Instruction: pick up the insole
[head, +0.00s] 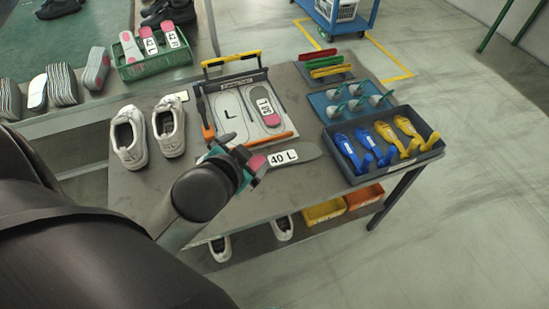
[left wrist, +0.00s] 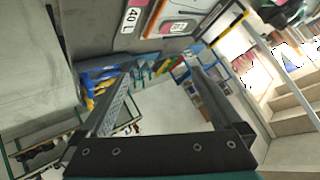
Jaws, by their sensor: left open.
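A grey insole with a pink end and a white label reading "40 L" (head: 284,157) lies flat on the grey table (head: 133,195), near its front edge. My left gripper (head: 240,160) is open, beside the insole's pink end; whether it touches cannot be told, and my arm hides part of this area. In the left wrist view the open, empty jaws (left wrist: 160,64) show, and the insole's label (left wrist: 131,16) is at the top edge, outside the jaws. Another insole (head: 264,106) lies in the outlined board (head: 229,88) behind. My right gripper is not in view.
White shoes (head: 128,137) stand at the table's left. A dark tray of blue and yellow tools (head: 428,153) and a blue tray (head: 328,109) are at the right. A green crate of insoles (head: 153,69) stands on the bench behind. An orange-handled tool (head: 207,121) lies by the board.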

